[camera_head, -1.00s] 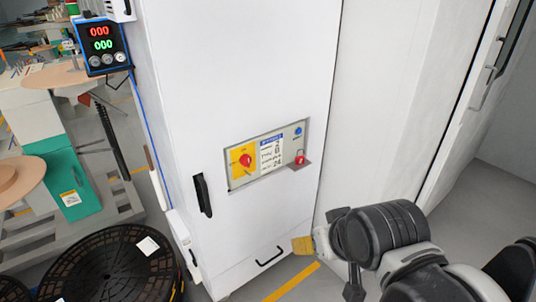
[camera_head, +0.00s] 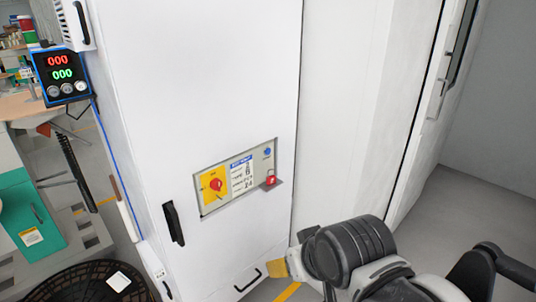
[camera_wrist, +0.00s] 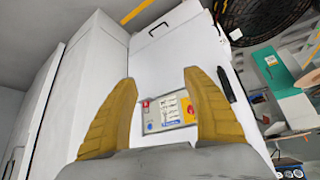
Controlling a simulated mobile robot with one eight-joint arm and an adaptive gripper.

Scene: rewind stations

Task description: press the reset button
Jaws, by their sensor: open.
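The control panel (camera_head: 224,195) is set in the front of a white cabinet. A small round blue button (camera_head: 267,152) sits near its upper right corner, with small lettering I cannot read. A red rotary switch on a yellow plate (camera_head: 215,184) and a red item (camera_head: 270,180) are on the same panel. My gripper (camera_head: 278,268) is low in the head view, below and right of the panel. In the wrist view my gripper (camera_wrist: 158,76) is open and empty, its yellow fingers apart. The upside-down panel shows between them, with the blue button (camera_wrist: 149,126) near the left finger.
The white cabinet (camera_head: 190,80) has a black handle (camera_head: 174,222) left of the panel and another low down. A display box (camera_head: 62,75) with red and green digits hangs at its left.

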